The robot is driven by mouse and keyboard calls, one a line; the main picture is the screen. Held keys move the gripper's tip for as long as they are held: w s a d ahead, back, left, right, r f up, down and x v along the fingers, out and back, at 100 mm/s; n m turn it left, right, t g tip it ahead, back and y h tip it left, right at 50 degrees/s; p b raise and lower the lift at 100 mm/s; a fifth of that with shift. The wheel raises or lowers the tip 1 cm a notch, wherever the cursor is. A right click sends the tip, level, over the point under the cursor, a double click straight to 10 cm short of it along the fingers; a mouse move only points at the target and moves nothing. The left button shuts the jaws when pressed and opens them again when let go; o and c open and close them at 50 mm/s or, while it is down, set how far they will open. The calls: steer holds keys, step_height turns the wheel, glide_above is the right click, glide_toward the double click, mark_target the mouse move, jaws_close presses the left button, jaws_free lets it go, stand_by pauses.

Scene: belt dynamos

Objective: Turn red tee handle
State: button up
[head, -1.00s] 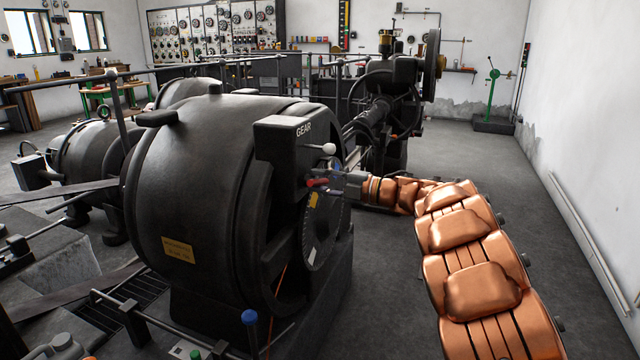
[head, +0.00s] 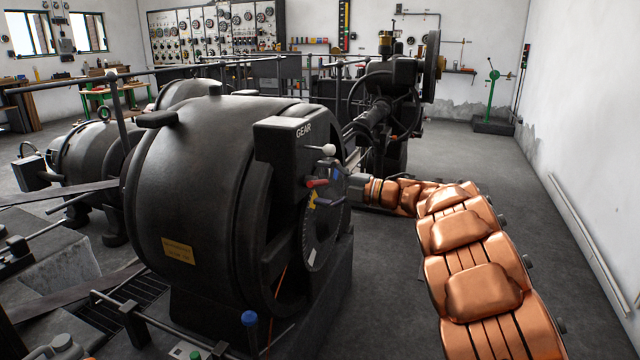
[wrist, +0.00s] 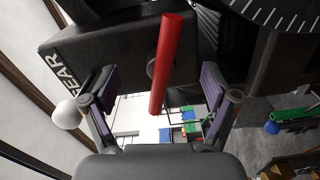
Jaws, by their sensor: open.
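The red tee handle (head: 317,183) sticks out from the side of the black box marked GEAR (head: 283,138) on the large dark machine. In the wrist view the red bar (wrist: 166,65) runs nearly upright, leaning slightly, with its lower end between the two fingers. My gripper (head: 331,187) is just right of the handle in the head view. In the wrist view my gripper (wrist: 158,95) is open, with purple-padded fingers standing clear on both sides of the bar. Whether the bar lies fully at fingertip depth I cannot tell.
A white ball knob (head: 328,149) juts from the GEAR box above the handle. A toothed, marked wheel (head: 325,235) sits just below it. A blue-topped lever (head: 249,318) stands at the front. Open floor (head: 450,145) lies to the right.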

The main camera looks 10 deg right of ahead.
steer(key=v, duration=1.1)
steer(key=shift+d, duration=0.2)
steer(key=shift+s, duration=0.1)
steer(key=shift+r, duration=0.25)
steer(key=c, duration=0.4)
steer(key=w+r+m+t+h, duration=0.2)
steer(key=r+t, duration=0.1)
steer(key=shift+d+t, duration=0.1)
steer(key=shift+t, duration=0.2)
steer(key=c, duration=0.4)
steer(key=s+a+f+m+t+h, duration=0.2)
steer(key=a+f+m+h, duration=0.25)
steer(key=a+m, duration=0.25)
steer(key=shift+h, duration=0.35)
steer(key=shift+r+x, duration=0.15)
steer(key=shift+x, duration=1.8)
steer(key=shift+r+x, duration=0.2)
steer(key=shift+x, duration=1.8)
steer(key=shift+c, duration=0.3)
jaws_close()
